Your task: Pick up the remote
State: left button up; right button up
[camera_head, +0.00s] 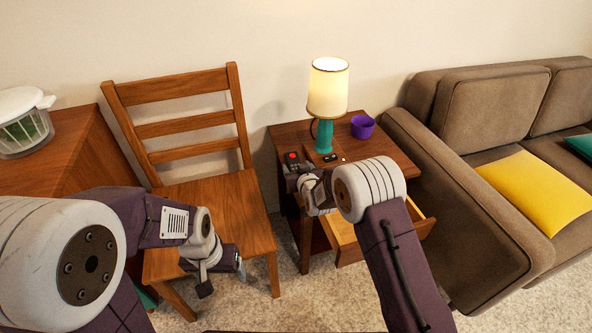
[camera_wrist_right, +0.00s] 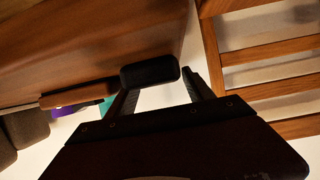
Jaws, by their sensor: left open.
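The remote (camera_head: 292,157), a dark slab with a red button, lies at the left edge of the side table's top. In the right wrist view a black rounded end (camera_wrist_right: 150,72), likely the remote's, shows between my right fingers. My right gripper (camera_wrist_right: 160,88) has its fingers apart, with a small gap at the right finger; the left fingertip is partly hidden by the black end. In the head view my right gripper (camera_head: 296,178) is at the table's left edge, just before the remote. My left gripper (camera_head: 222,277) is open and empty before the chair.
The side table (camera_head: 392,162) also holds a lit lamp (camera_head: 328,90), a purple bowl (camera_head: 362,127) and a small brown item (camera_head: 330,159). Its drawer (camera_head: 347,240) is pulled out. A wooden chair (camera_head: 185,130) stands left, a sofa (camera_head: 450,190) right.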

jog(key=c, duration=1.1)
notch_tip(320, 180, up, 9)
jog(key=p, duration=0.4)
jog(key=shift+r, duration=0.55)
